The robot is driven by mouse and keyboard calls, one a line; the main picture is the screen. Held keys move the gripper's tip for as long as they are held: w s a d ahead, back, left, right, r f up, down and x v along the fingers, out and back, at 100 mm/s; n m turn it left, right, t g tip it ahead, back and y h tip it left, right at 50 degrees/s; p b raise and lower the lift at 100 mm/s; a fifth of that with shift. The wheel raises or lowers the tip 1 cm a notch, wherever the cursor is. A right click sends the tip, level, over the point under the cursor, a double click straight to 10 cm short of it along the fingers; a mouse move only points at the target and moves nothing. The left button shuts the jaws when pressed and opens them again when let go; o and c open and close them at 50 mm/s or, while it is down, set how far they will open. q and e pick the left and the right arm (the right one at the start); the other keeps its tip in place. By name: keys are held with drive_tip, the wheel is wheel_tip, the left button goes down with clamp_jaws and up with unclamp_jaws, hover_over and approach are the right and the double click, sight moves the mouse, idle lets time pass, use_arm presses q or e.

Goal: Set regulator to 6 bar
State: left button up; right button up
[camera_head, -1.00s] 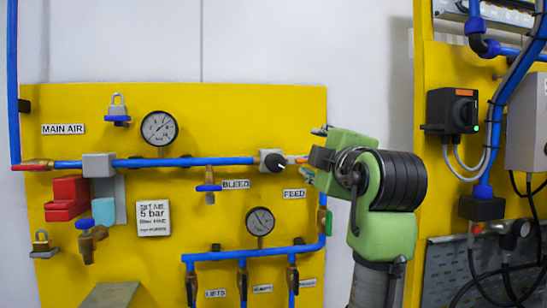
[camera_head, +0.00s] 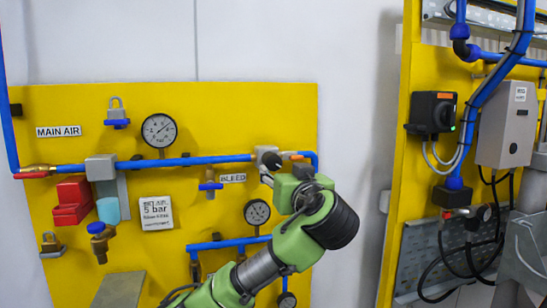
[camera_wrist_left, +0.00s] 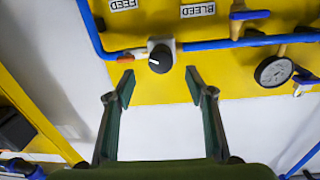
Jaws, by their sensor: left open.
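The regulator is a grey block with a black round knob (camera_head: 268,155) on the upper blue pipe. In the left wrist view the knob (camera_wrist_left: 160,59) faces me, with a white mark on its face. My left gripper (camera_head: 283,171) is just below and right of the knob in the head view. In the wrist view its two fingers (camera_wrist_left: 159,83) are open and empty, one either side below the knob, apart from it. A round gauge (camera_head: 159,130) hangs above the pipe; its reading is too small to tell. My right gripper is not in view.
A yellow panel (camera_head: 75,105) carries pipes, a red block (camera_head: 72,201) and a bleed valve (camera_head: 210,186). A lower gauge (camera_head: 257,212) sits beside my arm. A yellow post (camera_head: 398,170) with an electrical box (camera_head: 507,125) stands right.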

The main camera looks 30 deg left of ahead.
sight(274, 164)
use_arm(q)
drive_tip(key=p+x, duration=0.3)
drive_tip(key=x, duration=0.4)
drive_tip(key=shift+w+a+r, duration=0.1)
drive_tip(key=shift+a+r, duration=0.05)
drive_tip(key=shift+a, duration=0.2)
drive_tip(key=shift+w+a+p, duration=0.3)
drive_tip(key=shift+w, duration=0.05)
drive_tip(key=c, duration=1.1)
